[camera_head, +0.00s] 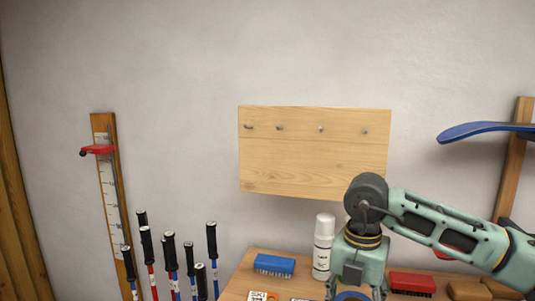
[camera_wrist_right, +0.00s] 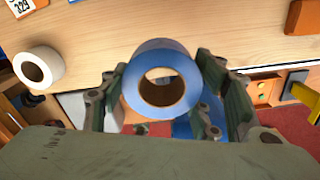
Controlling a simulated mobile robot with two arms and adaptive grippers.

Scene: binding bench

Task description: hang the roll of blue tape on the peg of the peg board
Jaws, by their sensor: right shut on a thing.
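The roll of blue tape (camera_wrist_right: 134,92) is between the fingers of my right gripper (camera_wrist_right: 163,72) in the right wrist view. The gripper is shut on it, and the roll's open hole faces the camera. In the head view the gripper (camera_head: 355,289) points down at the bottom edge, and only the top arc of the roll (camera_head: 352,295) shows. The wooden peg board (camera_head: 315,167) is on the wall, above and left of the gripper. It has several small metal pegs in a row, all bare, one of them here (camera_head: 320,129). My left gripper is not in view.
A white bottle (camera_head: 323,247) stands on the bench (camera_head: 236,286) just left of my right gripper. A blue brush (camera_head: 274,265) and a red brush (camera_head: 412,283) lie on it. A white roll (camera_wrist_right: 42,67) shows in the wrist view. Poles (camera_head: 168,262) stand at left.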

